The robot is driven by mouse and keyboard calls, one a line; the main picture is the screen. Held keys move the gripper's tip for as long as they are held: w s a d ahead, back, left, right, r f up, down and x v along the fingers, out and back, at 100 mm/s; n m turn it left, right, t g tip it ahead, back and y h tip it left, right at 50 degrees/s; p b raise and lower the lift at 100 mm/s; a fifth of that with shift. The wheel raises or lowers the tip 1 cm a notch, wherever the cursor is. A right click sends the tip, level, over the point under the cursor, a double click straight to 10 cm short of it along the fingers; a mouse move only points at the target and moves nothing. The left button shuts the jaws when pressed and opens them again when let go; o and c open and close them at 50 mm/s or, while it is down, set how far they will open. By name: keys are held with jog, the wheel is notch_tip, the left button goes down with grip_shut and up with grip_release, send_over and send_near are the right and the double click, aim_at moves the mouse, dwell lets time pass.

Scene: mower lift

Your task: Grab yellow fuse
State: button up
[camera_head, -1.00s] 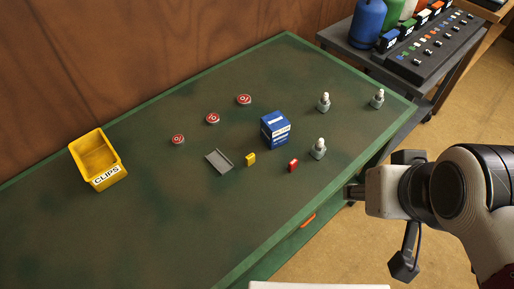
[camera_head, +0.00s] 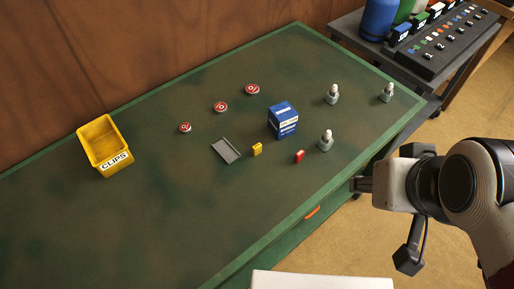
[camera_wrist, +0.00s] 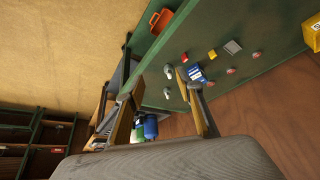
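The yellow fuse (camera_head: 257,149) is a small block on the green table (camera_head: 120,220), between a grey bracket-like tray (camera_head: 226,150) and a red fuse (camera_head: 299,156). It also shows small in the wrist view (camera_wrist: 212,54). My gripper (camera_head: 358,185) is off the table's right front edge, well apart from the yellow fuse. In the wrist view its two fingers (camera_wrist: 158,100) are spread apart with nothing held between them.
A blue box (camera_head: 283,121) stands behind the fuses, with several grey bulb-like pieces (camera_head: 326,141) to its right. Red round discs (camera_head: 221,107) lie further back. A yellow CLIPS bin (camera_head: 104,146) stands at the left. The table's front left is clear.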

dwell(0.3)
jog(key=w+d+f+n+t, duration=0.1)
jog(key=w+f+n+t, duration=0.3)
jog(key=w, duration=0.8)
jog(key=w+f+n+g, duration=0.15)
jog(key=w+f, duration=0.35)
jog(key=w, duration=0.6)
jog(key=n+y, duration=0.5)
jog(key=y, duration=0.2)
send_near(258, 148)
jog(key=w+d, duration=0.2)
jog(key=w, duration=0.1)
jog(key=w+d, duration=0.3)
jog(key=shift+w+d, duration=0.15)
jog(key=shift+d, duration=0.05)
jog(key=s+a+f+y, duration=0.2)
jog(key=a, duration=0.1)
jog(key=s+a+g+y, duration=0.1)
jog(key=shift+a+f+n, duration=0.35)
jog(key=shift+a+f, duration=0.05)
jog(key=shift+s+a+f+y, duration=0.1)
jog(key=shift+s+a+y, duration=0.2)
jog(key=shift+s+a, duration=0.1)
jog(key=shift+w, duration=0.1)
jog(key=shift+x, duration=1.25)
